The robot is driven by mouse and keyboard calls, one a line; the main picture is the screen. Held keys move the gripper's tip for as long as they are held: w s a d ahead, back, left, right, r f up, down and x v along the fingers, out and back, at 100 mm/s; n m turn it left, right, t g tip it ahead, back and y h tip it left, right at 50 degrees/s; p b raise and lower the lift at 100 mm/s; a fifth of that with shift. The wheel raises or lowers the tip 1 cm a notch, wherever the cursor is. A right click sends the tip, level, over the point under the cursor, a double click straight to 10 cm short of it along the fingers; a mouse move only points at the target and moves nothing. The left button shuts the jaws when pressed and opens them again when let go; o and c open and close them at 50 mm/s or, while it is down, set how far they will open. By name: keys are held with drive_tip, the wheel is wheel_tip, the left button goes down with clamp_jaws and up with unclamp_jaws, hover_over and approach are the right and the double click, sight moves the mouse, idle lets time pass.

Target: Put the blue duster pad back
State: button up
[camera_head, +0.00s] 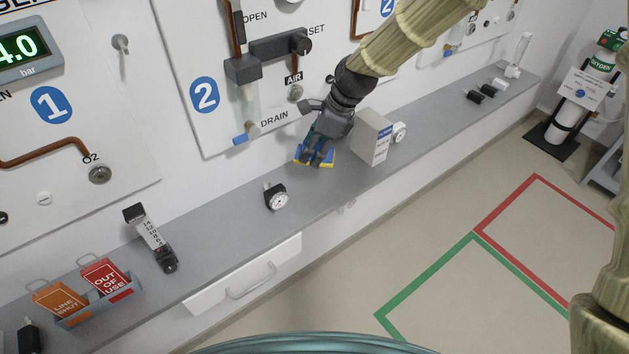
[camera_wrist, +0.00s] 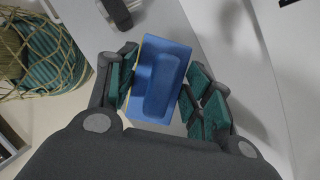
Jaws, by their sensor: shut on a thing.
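The blue duster pad (camera_wrist: 158,80) shows between the fingers of my gripper (camera_wrist: 160,90) in the wrist view. It is a blue block with a raised blue ridge and a thin yellow edge on its left. In the head view, my gripper (camera_head: 318,146) is low over the grey shelf, and the blue and yellow pad (camera_head: 328,158) shows around its fingertips. My gripper is shut on the pad. My fingers hide part of it, and I cannot tell whether it touches the shelf.
A pale box (camera_head: 371,138) stands close to the right of my gripper. A round gauge (camera_head: 277,197) and a flowmeter (camera_head: 152,238) lie on the shelf (camera_head: 232,209) to the left. A blue-ended drain tube (camera_head: 243,138) is on the wall panel. A drawer (camera_head: 243,276) stands partly out below.

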sight(328, 154)
drive_tip(key=shift+f+p, duration=0.65)
drive_tip(key=shift+f, duration=3.95)
drive_tip(key=o, duration=1.1)
drive_tip(key=shift+f, duration=0.15)
drive_tip(key=shift+o, duration=0.2)
drive_tip(key=b+v, duration=0.1)
drive_tip(key=v, duration=1.1)
drive_tip(key=shift+b, duration=0.4)
